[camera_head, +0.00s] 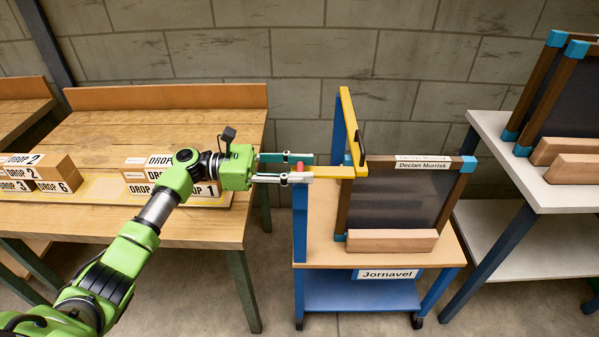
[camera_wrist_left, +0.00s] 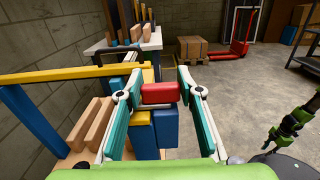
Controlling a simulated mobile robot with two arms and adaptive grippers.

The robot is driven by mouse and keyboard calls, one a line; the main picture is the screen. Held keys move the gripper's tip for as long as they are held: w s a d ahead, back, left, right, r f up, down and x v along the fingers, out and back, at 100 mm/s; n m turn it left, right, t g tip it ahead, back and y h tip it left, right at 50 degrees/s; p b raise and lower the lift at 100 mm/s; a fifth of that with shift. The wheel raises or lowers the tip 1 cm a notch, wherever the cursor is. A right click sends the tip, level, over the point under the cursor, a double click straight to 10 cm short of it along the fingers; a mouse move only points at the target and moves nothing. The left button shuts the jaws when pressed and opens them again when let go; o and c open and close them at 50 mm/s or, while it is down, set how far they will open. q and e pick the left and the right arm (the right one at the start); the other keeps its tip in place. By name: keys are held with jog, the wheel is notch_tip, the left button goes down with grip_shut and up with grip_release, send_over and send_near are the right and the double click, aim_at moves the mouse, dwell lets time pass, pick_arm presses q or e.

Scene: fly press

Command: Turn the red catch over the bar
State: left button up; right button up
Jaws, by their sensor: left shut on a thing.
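The red catch (camera_wrist_left: 160,92) is a small red block at the top of a blue and yellow post in the left wrist view. The yellow bar (camera_head: 347,115) stands out at the cart's left end, with a yellow arm (camera_head: 332,172) beside the catch. In the left wrist view the yellow bar (camera_wrist_left: 70,73) runs across behind the left finger.
A framed dark panel (camera_head: 400,200) stands on the blue cart (camera_head: 315,250), right of the catch. A wooden bench (camera_head: 130,120) with DROP blocks (camera_head: 45,170) is at left. Part of my right arm (camera_wrist_left: 290,125) shows at the left wrist view's right.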

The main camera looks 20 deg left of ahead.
dwell(0.4)
pick_arm(q)
jog(key=o, duration=1.1)
jog(key=v, duration=1.2)
jog(key=shift+w, duration=0.1)
